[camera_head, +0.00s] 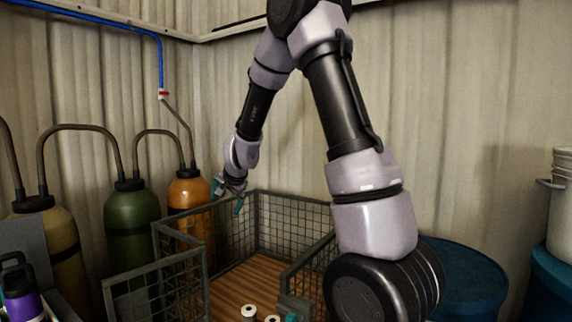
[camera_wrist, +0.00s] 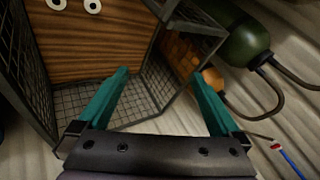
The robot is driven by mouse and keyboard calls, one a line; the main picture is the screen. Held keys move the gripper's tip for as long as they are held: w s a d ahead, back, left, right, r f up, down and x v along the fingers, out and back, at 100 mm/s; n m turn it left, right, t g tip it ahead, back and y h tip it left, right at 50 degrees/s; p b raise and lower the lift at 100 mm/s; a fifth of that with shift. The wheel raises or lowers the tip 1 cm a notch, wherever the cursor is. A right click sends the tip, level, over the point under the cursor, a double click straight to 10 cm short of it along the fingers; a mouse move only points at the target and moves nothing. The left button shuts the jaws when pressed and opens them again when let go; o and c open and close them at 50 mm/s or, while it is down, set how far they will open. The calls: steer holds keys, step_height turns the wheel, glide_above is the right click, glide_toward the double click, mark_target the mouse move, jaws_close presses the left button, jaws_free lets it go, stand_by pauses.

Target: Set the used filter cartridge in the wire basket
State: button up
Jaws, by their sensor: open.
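A grey mesh-walled cage (camera_head: 292,222) with a wooden plank floor stands low in the middle of the head view; it is the only wire basket I can make out. It also shows in the wrist view (camera_wrist: 62,85). Two white ring-ended pieces (camera_head: 249,310) (camera_head: 272,319) are low in the head view, and in the wrist view (camera_wrist: 92,5) at the top left. They look like filter cartridges; I cannot tell whether either is the used one. My gripper (camera_head: 229,196) has teal fingers, apart and empty, by the cage's back left corner. The wrist view (camera_wrist: 159,74) shows nothing between them.
Green (camera_head: 131,222) and orange (camera_head: 189,192) gas cylinders with curved pipes stand left of the cage, the orange one close to my gripper. A tan cylinder (camera_head: 62,250) and a purple bottle (camera_head: 22,304) are further left. A blue drum (camera_head: 470,277) stands at right.

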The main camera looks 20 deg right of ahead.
steer(key=s+d+r+n+y, duration=0.1)
steer(key=s+d+r+n, duration=0.1)
steer(key=s+r, duration=0.75)
steer(key=s+d+r+n+y, duration=0.1)
steer(key=s+d+r+n, duration=0.1)
steer(key=s+r, duration=0.8)
steer(key=s+d+f, duration=0.1)
steer(key=s, duration=0.6)
steer(key=s+d+f+g+h, duration=0.1)
steer(key=s, duration=0.5)
steer(key=shift+s+d+f+n, duration=0.3)
steer(key=shift+s+f, duration=0.1)
